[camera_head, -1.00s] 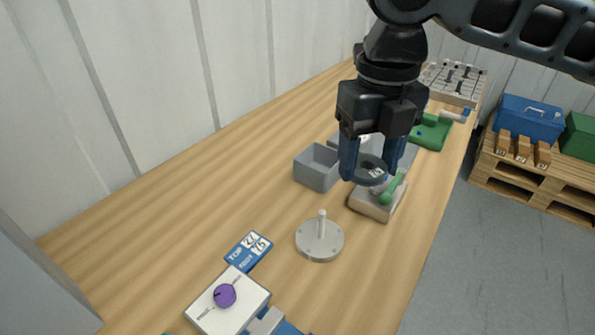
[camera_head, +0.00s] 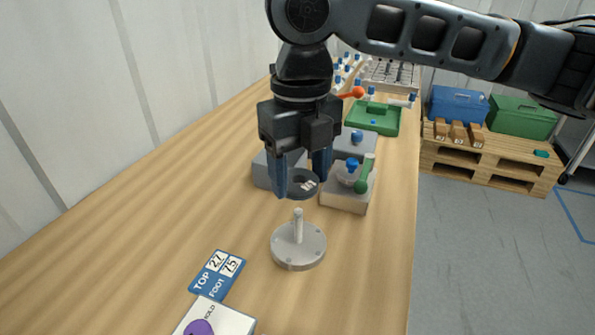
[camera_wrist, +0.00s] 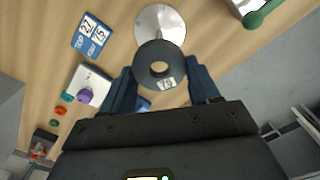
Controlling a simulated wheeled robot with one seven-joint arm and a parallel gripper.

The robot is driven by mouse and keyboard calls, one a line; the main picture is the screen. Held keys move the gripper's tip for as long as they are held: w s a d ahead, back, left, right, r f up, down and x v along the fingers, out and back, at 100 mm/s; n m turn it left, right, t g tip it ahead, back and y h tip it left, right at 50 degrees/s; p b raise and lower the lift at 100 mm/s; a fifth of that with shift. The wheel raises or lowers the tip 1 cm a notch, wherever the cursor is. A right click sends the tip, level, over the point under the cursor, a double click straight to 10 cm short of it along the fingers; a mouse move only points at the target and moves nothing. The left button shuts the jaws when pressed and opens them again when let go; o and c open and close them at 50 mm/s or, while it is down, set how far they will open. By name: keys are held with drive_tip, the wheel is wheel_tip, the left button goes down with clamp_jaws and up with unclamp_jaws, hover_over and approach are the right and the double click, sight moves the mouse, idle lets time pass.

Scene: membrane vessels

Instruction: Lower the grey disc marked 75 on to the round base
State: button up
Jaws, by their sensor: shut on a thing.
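The grey disc (camera_head: 302,185) is a dark ring with a central hole and a white label. My gripper (camera_head: 302,180) is shut on it, with one blue finger at each side. The wrist view also shows the disc (camera_wrist: 158,66) between the fingertips, its label partly readable. The round base (camera_head: 299,246) is a light grey plate with an upright pin (camera_head: 298,224) on the table. In the head view the disc is held above the pin, apart from it.
A blue card (camera_head: 217,274) reading TOP 27, FOOT 75 lies left of the base. A white box with a purple knob (camera_head: 200,328) is in front. A fixture with a green handle (camera_head: 364,174) stands behind right, and a grey bin (camera_head: 262,170) behind left. Table around the base is clear.

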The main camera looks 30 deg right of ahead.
sight(300, 212)
drive_tip(key=shift+f+b, duration=1.7)
drive_tip(key=shift+f, duration=0.25)
drive_tip(key=shift+f+b, duration=1.05)
drive_tip(key=shift+f, duration=1.1)
drive_tip(key=o, duration=1.1)
drive_tip(key=shift+o, duration=0.2)
wheel_tip(300, 212, up, 8)
drive_tip(key=shift+f+p, duration=0.1)
drive_tip(key=shift+p, duration=0.25)
